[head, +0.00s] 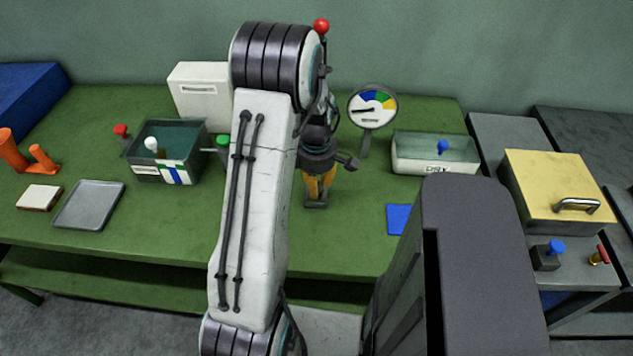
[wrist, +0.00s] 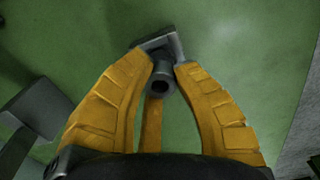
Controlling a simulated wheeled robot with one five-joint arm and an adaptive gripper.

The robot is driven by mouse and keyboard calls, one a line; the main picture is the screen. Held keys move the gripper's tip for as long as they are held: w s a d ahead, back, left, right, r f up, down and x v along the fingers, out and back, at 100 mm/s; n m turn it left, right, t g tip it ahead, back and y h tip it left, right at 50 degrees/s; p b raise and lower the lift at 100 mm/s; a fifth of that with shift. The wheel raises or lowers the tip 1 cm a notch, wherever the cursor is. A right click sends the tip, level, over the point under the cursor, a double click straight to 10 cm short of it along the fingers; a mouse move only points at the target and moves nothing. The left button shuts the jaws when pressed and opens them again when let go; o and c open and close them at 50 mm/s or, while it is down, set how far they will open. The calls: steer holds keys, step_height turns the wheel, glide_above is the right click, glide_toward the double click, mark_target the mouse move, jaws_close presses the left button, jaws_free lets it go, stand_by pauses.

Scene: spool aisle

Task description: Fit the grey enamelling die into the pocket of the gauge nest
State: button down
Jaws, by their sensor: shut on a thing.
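My gripper (head: 316,190) hangs over the green table, its yellow fingers pointing down. In the wrist view its fingertips (wrist: 166,68) are closed on a small grey piece with a round, dark-holed barrel, which I take as the grey enamelling die (wrist: 160,84). A grey angular plate or block (wrist: 157,43) shows at the fingertips; I cannot tell whether it is part of the die or a separate thing. The die's lower end and any contact with the table are unclear. I cannot make out the gauge nest or its pocket for certain; my arm hides part of the table.
A dial gauge (head: 372,107) stands behind right of my gripper. A tank (head: 148,172) with coloured knobs is left, a bin marked DRY (head: 408,166) right. A blue square (head: 398,219) lies front right. A grey tray (head: 89,205) lies far left. A dark flat piece (wrist: 36,108) shows in the wrist view.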

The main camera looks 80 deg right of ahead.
steer(key=shift+f, duration=0.25)
steer(key=shift+f, duration=0.2)
steer(key=c, duration=1.1)
jaws_free()
steer(key=shift+r, duration=0.1)
